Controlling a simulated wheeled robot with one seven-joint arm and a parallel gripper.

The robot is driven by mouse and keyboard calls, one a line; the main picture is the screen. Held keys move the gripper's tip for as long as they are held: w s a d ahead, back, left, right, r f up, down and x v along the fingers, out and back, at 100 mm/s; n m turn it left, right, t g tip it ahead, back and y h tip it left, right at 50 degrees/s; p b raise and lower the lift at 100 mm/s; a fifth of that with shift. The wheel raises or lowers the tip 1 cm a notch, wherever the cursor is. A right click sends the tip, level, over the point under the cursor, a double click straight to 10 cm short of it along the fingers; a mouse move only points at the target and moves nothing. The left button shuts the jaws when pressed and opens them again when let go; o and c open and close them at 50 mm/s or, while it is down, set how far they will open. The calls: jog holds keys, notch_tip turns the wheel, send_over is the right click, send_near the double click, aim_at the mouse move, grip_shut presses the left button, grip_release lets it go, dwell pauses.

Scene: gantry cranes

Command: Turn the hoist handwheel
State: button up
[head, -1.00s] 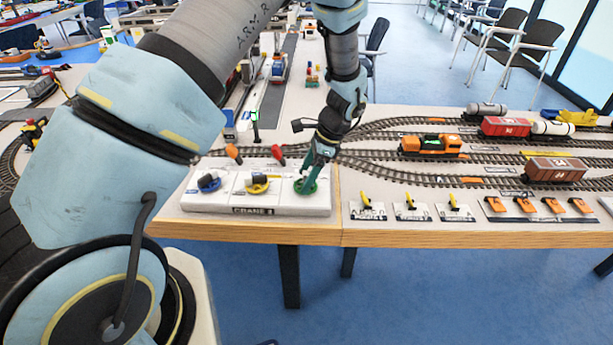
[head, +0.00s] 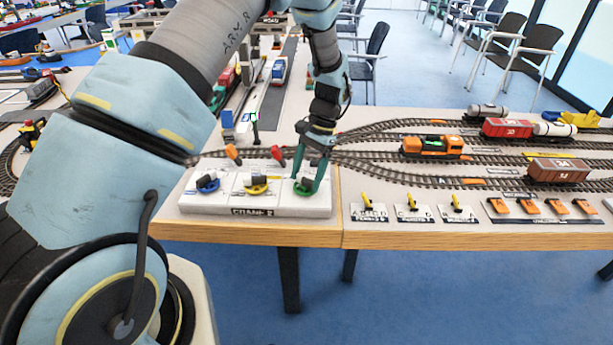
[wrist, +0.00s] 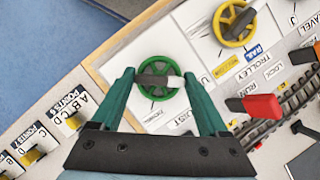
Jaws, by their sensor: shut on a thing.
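The hoist handwheel (head: 303,191) is a green wheel at the right end of the white crane panel (head: 250,209). In the wrist view the green wheel (wrist: 160,95) has dark spokes and a grey and white grip across its middle. My gripper (head: 309,183) reaches down over it from above. In the wrist view the green fingers of my gripper (wrist: 160,76) stand on the left and right of the rim, spread about the wheel's width and closed on it. The label beside the wheel is partly hidden by the right finger.
A yellow handwheel (head: 256,186) and a blue one (head: 208,184) stand left of it on the panel. A red lever (head: 278,153) and an orange lever (head: 233,153) rise behind. Train tracks and several small yellow switches lie to the right.

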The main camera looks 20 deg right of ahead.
dwell(0.6)
jog(key=o, duration=1.2)
jog(key=shift+o, duration=0.2)
jog(key=shift+d, duration=0.1)
jog(key=b+v, duration=0.3)
jog(key=v, duration=0.7)
jog(key=shift+w+r, duration=0.2)
jog(key=shift+r, duration=0.2)
